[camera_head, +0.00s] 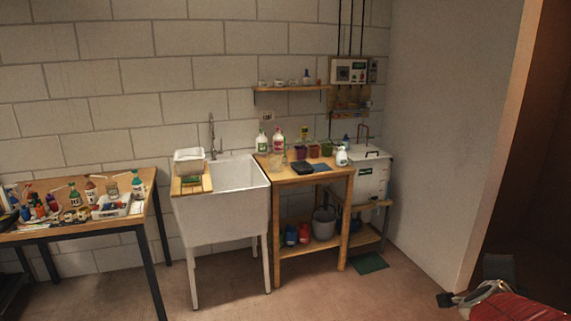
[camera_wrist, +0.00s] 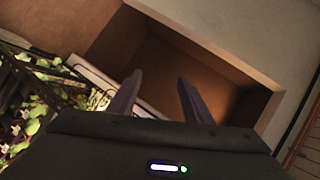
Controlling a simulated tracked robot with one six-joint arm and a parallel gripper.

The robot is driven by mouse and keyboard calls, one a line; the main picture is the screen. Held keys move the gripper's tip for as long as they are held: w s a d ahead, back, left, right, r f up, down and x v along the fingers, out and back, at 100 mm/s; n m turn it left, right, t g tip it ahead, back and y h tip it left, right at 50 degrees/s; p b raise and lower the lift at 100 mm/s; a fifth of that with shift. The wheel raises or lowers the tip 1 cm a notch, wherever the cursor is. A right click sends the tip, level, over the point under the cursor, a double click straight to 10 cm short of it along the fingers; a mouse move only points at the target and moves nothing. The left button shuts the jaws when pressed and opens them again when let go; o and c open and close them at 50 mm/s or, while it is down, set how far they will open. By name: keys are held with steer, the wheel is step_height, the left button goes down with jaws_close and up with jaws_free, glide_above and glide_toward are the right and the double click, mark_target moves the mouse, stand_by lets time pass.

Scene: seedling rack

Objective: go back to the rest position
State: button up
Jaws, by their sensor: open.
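My gripper (camera_wrist: 160,78) shows in the wrist view, with its two dark fingers spread apart and nothing between them. Behind the fingers is a brown recess or opening (camera_wrist: 165,65) with a pale frame, and the fingers look clear of it.
Leafy seedlings (camera_wrist: 28,115) on a dark rack are close at the left in the wrist view. The head view shows a cluttered table (camera_head: 70,233), a white sink (camera_head: 225,215), a wooden bench (camera_head: 310,178) and a white box (camera_head: 368,180) along the wall. Floor in front is clear.

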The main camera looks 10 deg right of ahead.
steer(key=w+a+f+n+y, duration=0.1)
steer(key=a+f+n+y, duration=0.25)
steer(key=a+n, duration=0.4)
steer(key=w+a+f+n+y, duration=0.2)
steer(key=a+n+y, duration=0.3)
steer(key=a, duration=0.6)
steer(key=s+a+n+g+y, duration=0.1)
steer(key=s+a+n, duration=0.2)
steer(key=a, duration=0.3)
steer(key=s+a+r+n, duration=0.1)
steer(key=s+a+n, duration=0.3)
steer(key=a, duration=0.3)
steer(key=s+a+n+g+y, duration=0.1)
steer(key=s+a+n, duration=0.3)
steer(key=a+n, duration=0.1)
steer(key=shift+a+r+g+y, duration=0.15)
steer(key=shift+a+g+y, duration=0.2)
steer(key=shift+a, duration=0.55)
steer(key=shift+n, duration=0.25)
